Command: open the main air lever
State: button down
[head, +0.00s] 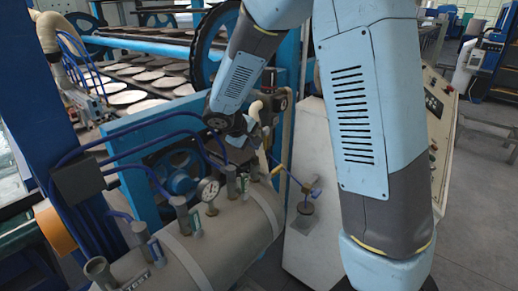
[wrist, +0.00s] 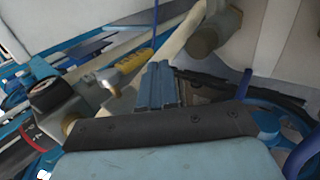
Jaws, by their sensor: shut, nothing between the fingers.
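My gripper (wrist: 162,82) shows in the wrist view with its blue-grey fingers together and nothing held. In the head view my arm reaches down behind the pale tank (head: 228,243), and the fingertips are hard to make out there. In the wrist view a short yellow handle (wrist: 131,62) on a grey fitting lies just left of the fingers, seemingly apart from them. It may be the main air lever; I cannot confirm this or tell how far it is turned. In the head view my arm hides much of that area.
Pale plates (head: 128,97) lie on racks behind. A control panel (head: 440,105) stands at the right.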

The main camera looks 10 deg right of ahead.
jog(key=v, duration=0.9)
jog(key=shift+s+r, duration=0.1)
jog(key=s+d+r+m+g+y, duration=0.1)
jog(key=s+d+r+m, duration=0.1)
jog(key=s+d+r, duration=0.3)
jog(key=s+d+r+m+y, duration=0.1)
jog(key=s+d+r+m, duration=0.1)
jog(key=s+d, duration=0.4)
jog(key=s+d+r+m+y, duration=0.1)
jog(key=s+d+m+y, duration=0.1)
jog(key=s, duration=0.5)
jog(key=s+d+r+m+t+y, duration=0.1)
jog(key=s+d+r+m+y, duration=0.1)
jog(key=s, duration=0.5)
jog(key=shift+s+d+t, duration=0.3)
jog(key=shift+d, duration=0.5)
